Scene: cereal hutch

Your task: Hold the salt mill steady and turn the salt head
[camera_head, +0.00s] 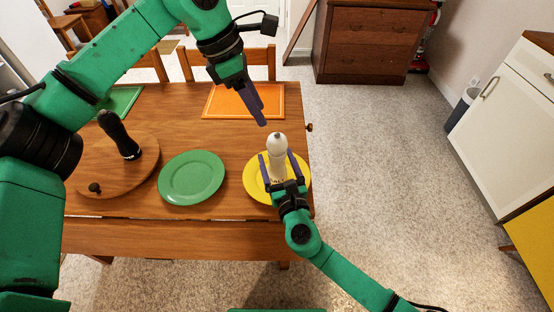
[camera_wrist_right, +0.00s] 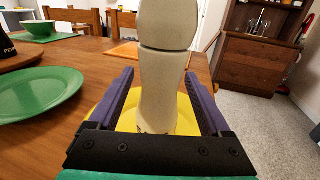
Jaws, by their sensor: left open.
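The white salt mill (camera_head: 278,158) stands upright on the yellow plate (camera_head: 252,190) at the table's right end, its rounded head with a small grey knob on top. In the right wrist view the mill (camera_wrist_right: 163,85) fills the middle, with a dark seam between head and body; its top is cut off. My right gripper (camera_head: 280,163) is open, with one purple finger on each side of the mill's body and small gaps showing. My left gripper (camera_head: 260,108) is open and empty, above and beyond the mill, pointing down towards the table's right edge.
A black pepper mill (camera_head: 120,137) stands on a round wooden board (camera_head: 90,165) at the left. A green plate (camera_head: 192,178) lies between board and yellow plate. An orange placemat (camera_head: 230,101) lies at the back. Chairs stand behind; the floor right of the table is clear.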

